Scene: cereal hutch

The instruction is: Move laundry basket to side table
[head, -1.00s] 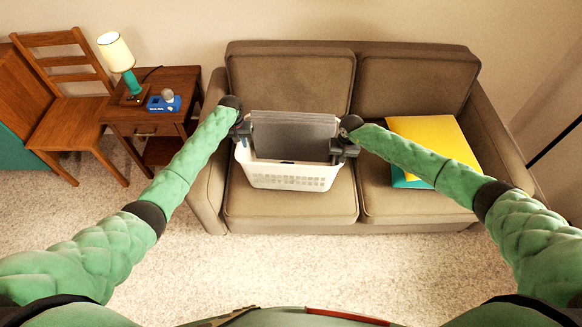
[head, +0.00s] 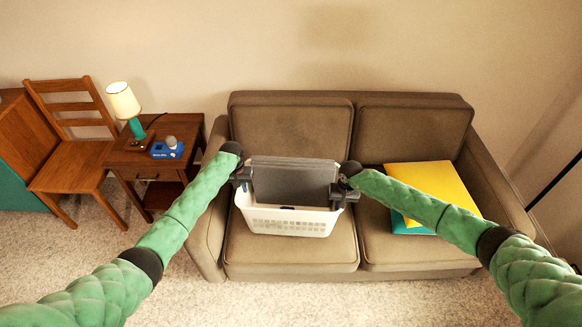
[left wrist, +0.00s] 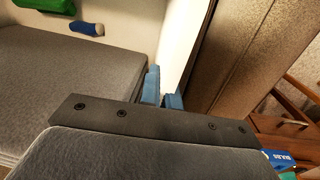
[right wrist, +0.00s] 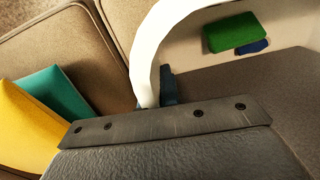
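The white laundry basket (head: 291,221) is on the left seat of the sofa. In the head view I cannot tell whether it rests there or is slightly raised. A large grey item (head: 290,184) fills much of it, and the left wrist view shows a green item (left wrist: 45,5) and a blue item (left wrist: 86,29) inside. My left gripper (head: 241,178) is at its left side, blue fingers either side of the white rim. My right gripper (head: 342,187) is shut on the right rim; one finger is mostly hidden. The side table (head: 190,130) stands left of the sofa.
A lit lamp (head: 125,104) and a blue box (head: 167,151) occupy part of the table top. A wooden chair (head: 72,165) stands left of it. The sofa's left arm (head: 207,215) lies between basket and table. Yellow (head: 436,184) and teal (head: 408,225) items lie on the right seat.

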